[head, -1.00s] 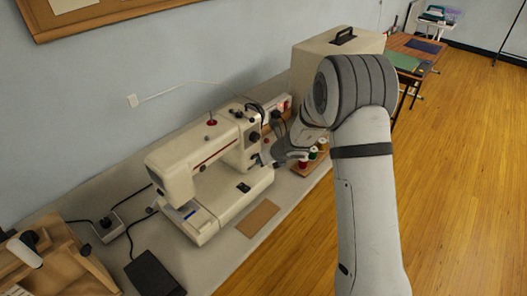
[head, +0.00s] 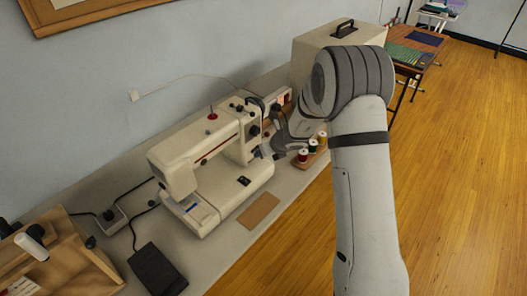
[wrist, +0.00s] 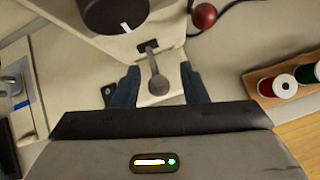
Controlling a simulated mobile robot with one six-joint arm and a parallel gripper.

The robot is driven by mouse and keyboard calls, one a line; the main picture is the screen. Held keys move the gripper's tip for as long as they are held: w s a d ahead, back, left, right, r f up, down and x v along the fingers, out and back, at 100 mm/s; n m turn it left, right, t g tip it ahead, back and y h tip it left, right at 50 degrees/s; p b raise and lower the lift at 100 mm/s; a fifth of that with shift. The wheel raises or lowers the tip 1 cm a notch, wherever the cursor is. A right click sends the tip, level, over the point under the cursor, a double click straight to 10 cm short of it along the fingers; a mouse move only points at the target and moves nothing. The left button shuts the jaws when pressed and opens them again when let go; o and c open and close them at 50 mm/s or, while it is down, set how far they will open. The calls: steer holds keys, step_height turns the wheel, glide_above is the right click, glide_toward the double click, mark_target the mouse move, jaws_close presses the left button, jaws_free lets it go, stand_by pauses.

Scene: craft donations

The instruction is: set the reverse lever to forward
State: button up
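The cream sewing machine (head: 218,180) stands on the table along the wall. Its reverse lever (wrist: 158,82) shows in the wrist view as a short grey lever with a rounded end, coming out of a dark slot below a black dial (wrist: 112,12). My gripper (wrist: 158,86) is open, with one dark blue finger on each side of the lever. I see a gap on both sides, so it does not grip the lever. In the head view my gripper (head: 265,151) is at the machine's right end, and my wrist hides the lever there.
A wooden rack with thread spools (head: 312,147) stands close to the right of my gripper. A red knob (wrist: 204,15) is above right of the lever. A beige case (head: 315,45) is behind my arm. A brown card (head: 259,210) and black pedal (head: 156,269) lie in front.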

steer(key=v, duration=0.7)
steer(key=shift+s+d+r, duration=0.2)
steer(key=shift+r, duration=0.1)
